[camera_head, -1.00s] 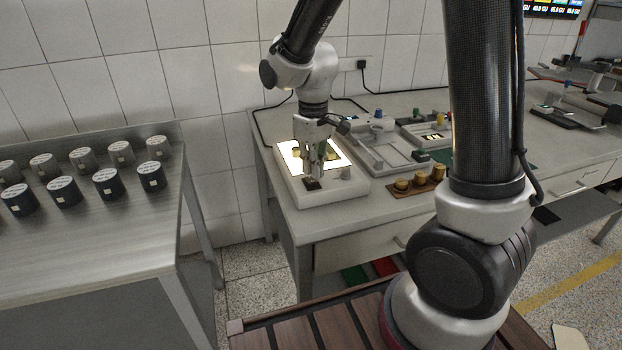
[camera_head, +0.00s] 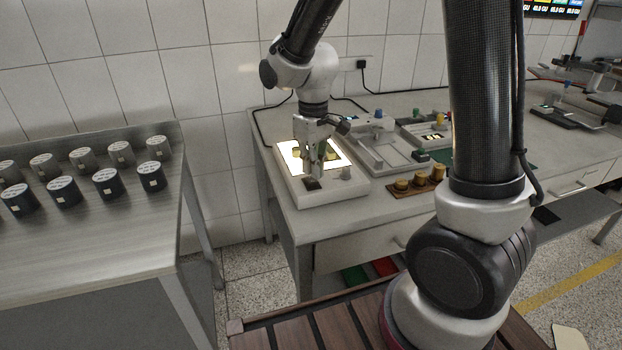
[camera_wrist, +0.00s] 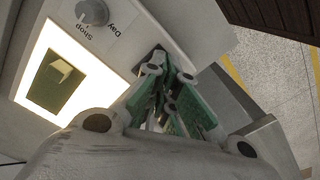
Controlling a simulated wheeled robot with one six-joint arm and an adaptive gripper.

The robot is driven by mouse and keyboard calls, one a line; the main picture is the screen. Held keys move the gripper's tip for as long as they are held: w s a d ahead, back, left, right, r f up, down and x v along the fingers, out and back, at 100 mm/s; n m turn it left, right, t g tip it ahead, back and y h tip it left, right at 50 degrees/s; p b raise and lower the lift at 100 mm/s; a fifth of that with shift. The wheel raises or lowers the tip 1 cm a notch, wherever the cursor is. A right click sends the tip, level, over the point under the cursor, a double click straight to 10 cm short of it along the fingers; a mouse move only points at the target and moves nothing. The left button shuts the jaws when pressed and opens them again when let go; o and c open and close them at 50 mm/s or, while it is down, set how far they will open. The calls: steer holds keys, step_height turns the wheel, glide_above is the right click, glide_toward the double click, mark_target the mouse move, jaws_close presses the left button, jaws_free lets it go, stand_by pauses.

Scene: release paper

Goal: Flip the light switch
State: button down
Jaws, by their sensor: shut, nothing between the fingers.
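The white light box (camera_head: 335,198) stands at the left end of the workbench, its panel (camera_head: 289,158) glowing brightly. The dark switch (camera_head: 311,184) sits on the box's front rim, to the left of a small grey knob (camera_head: 346,173). My gripper (camera_head: 317,174) is shut and empty, just above and behind the switch; I cannot tell whether it touches it. In the wrist view the glowing panel (camera_wrist: 37,58) and the knob (camera_wrist: 92,12), marked "Day" and "Shop", show left of the green-padded fingers.
Brass weights (camera_head: 402,185) on a brown holder and a grey tray (camera_head: 372,152) stand right of the box. A metal table (camera_head: 90,235) at the left holds several dark cylinders. A tiled wall rises behind the box.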

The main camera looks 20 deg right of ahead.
mark_target(315, 182)
steer(key=shift+f, duration=1.2)
stand_by(0.4)
steer(key=shift+r, duration=3.55)
steer(key=shift+s+d+f, duration=0.15)
steer(key=shift+s, duration=0.2)
steer(key=s+d+r+m+t, duration=0.2)
steer(key=s+d+r, duration=0.4)
steer(key=s, duration=0.3)
steer(key=s+d+r+m+t, duration=0.2)
steer(key=s+d+r+m, duration=0.2)
steer(key=s+d+r, duration=0.2)
steer(key=s+d, duration=0.2)
steer(key=s, duration=0.1)
steer(key=shift+s+d, duration=0.15)
steer(key=shift+d, duration=0.15)
